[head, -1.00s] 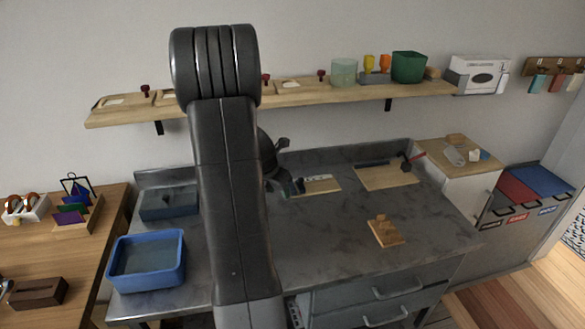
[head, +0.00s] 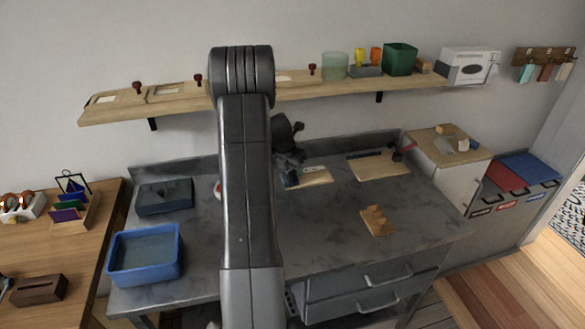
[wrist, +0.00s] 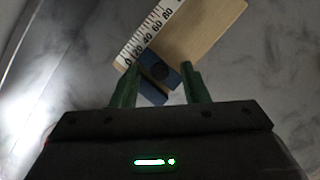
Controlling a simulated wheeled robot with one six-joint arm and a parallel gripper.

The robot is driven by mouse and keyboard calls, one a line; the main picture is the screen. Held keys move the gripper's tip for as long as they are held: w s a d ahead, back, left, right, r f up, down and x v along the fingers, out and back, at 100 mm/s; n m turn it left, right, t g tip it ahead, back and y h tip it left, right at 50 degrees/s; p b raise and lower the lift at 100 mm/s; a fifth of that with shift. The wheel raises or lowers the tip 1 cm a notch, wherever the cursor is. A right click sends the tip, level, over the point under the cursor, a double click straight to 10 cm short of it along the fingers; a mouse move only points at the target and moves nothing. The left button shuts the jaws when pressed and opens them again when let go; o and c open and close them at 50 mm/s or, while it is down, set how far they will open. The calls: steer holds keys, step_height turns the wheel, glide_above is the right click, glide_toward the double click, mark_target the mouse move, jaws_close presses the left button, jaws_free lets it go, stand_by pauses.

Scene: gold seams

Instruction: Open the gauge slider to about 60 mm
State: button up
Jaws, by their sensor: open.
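The gauge is a pale wooden board (wrist: 208,30) with a white scale (wrist: 150,35) marked 0 to 80 along its edge.
A second board (head: 378,166) lies to the right on the bench (head: 320,225), and a small wooden stand (head: 377,220) nearer the front. A blue tub (head: 146,255) and a dark box (head: 165,196) are at left. A shelf (head: 300,86) runs above.

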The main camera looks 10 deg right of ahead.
jaws_close()
steer(key=shift+d+r, duration=0.1)
steer(key=shift+d, duration=0.2)
steer(key=d+p, duration=0.2)
steer(key=d, duration=0.2)
steer(key=shift+w+d, duration=0.1)
steer(key=shift+d, duration=0.15)
jaws_free()
